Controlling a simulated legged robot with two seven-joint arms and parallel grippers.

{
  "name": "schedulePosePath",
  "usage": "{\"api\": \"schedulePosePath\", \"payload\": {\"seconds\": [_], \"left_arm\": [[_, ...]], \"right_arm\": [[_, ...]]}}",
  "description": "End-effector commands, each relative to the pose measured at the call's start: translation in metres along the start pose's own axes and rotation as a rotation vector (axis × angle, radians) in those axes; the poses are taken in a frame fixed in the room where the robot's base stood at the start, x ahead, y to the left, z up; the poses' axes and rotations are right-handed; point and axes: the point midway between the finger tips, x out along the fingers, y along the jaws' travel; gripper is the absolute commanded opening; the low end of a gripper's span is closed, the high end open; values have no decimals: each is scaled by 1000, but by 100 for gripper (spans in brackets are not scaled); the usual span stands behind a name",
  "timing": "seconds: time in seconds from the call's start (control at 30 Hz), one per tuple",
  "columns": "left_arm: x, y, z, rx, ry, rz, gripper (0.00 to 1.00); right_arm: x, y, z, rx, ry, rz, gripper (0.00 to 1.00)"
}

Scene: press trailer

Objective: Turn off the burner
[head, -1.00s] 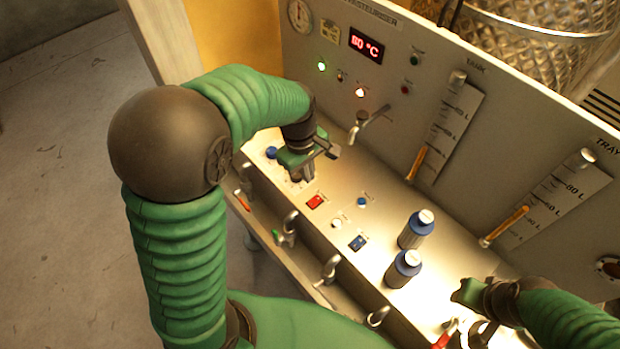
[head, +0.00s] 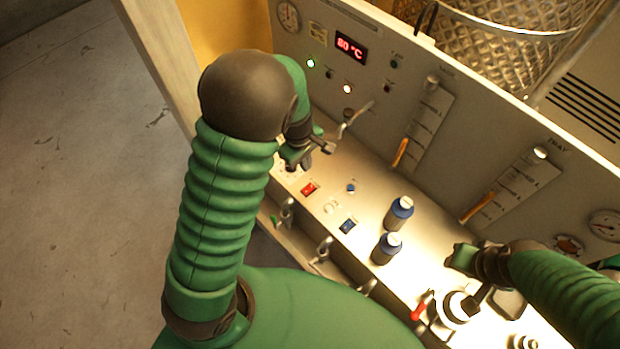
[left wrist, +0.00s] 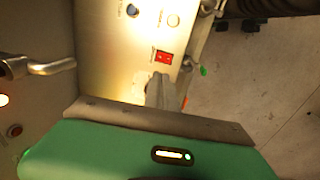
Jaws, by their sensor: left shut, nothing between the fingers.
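A red rocker switch (head: 309,188) sits on the lit metal bench top in the head view, and also shows in the left wrist view (left wrist: 163,57). Its small label is not readable. My left gripper (head: 308,160) is shut and empty, just behind the red switch, near the panel. In the left wrist view its grey fingers (left wrist: 160,92) point toward the bench beside the red switch, with a visible gap. A blue switch (head: 347,226) and a blue button (head: 351,188) are nearby. My right gripper (head: 464,257) is over the bench at right; its fingers are unclear.
A tap (head: 346,118) juts from the upright panel, with a red temperature display (head: 351,47) above. Valves with coloured handles line the bench's front edge. Open floor (head: 90,190) lies at left.

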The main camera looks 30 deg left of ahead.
Motion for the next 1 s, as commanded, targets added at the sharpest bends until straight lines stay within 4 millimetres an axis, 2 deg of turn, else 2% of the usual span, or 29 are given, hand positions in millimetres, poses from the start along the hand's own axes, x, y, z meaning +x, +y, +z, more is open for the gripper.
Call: {"api": "schedulePosePath", "payload": {"seconds": [0.17, 0.27, 0.7, 0.83, 1.0], "left_arm": [[4, 0, 0, 0, -1, -1, 0], [16, 0, 0, 0, -1, -3, 0], [107, -1, 0, -2, -3, -4, 0], [127, 0, 1, -1, -3, -2, 0], [139, 0, 0, -1, -1, 0, 0]], "right_arm": [[0, 0, 0, 0, 0, 0, 36], [-2, 0, 0, 0, 0, 0, 36], [-20, 0, -5, 0, 0, 0, 36], [-26, 0, -6, 0, 0, 0, 36], [-28, 0, -7, 0, 0, 0, 36]]}}
